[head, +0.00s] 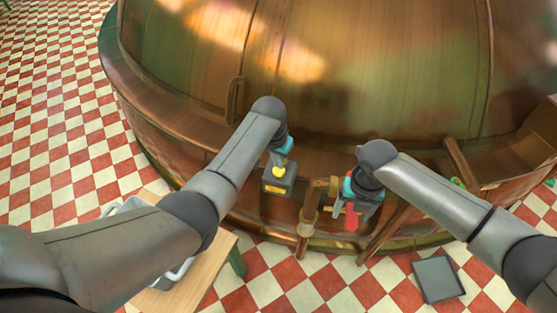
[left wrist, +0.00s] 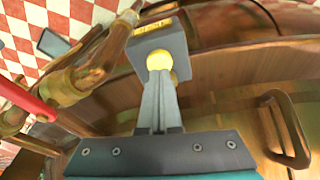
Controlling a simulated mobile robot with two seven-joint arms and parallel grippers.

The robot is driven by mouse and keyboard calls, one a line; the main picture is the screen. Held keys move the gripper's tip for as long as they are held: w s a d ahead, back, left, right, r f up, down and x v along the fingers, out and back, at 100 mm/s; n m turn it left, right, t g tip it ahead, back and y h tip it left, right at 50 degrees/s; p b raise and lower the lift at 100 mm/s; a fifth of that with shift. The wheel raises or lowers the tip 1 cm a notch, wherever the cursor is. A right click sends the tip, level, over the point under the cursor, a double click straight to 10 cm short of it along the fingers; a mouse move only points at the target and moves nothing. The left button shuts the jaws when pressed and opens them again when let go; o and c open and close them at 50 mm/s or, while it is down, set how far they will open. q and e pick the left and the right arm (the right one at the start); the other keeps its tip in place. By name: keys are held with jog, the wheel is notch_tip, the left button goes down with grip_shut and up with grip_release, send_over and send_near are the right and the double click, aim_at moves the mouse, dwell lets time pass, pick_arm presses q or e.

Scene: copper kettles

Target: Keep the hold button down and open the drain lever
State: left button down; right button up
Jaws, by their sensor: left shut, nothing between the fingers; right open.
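The hold button is a yellow knob (head: 278,172) on a dark grey box (head: 277,187) fixed to the kettle's side. In the left wrist view, the yellow button (left wrist: 162,60) sits on the face of the grey box (left wrist: 172,38). My left gripper (head: 284,158) is shut and empty, its fingertips (left wrist: 160,80) against or just before the button; how far it is pressed cannot be told. The red drain lever (head: 351,219) hangs down beside the brass pipe; part of it shows in the left wrist view (left wrist: 22,95). My right gripper (head: 353,205) is open at the lever, which shows between its fingers.
The copper kettle (head: 385,70) fills the back. A brass pipe (head: 308,215) stands between the box and the lever. A wooden table (head: 205,275) with a grey tray is at the lower left. A dark square tray (head: 438,278) lies on the checkered floor.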

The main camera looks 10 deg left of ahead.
pick_arm(q)
jog(key=shift+f, duration=0.15)
jog(key=shift+f, duration=0.65)
pick_arm(e)
grip_shut()
dwell(0.4)
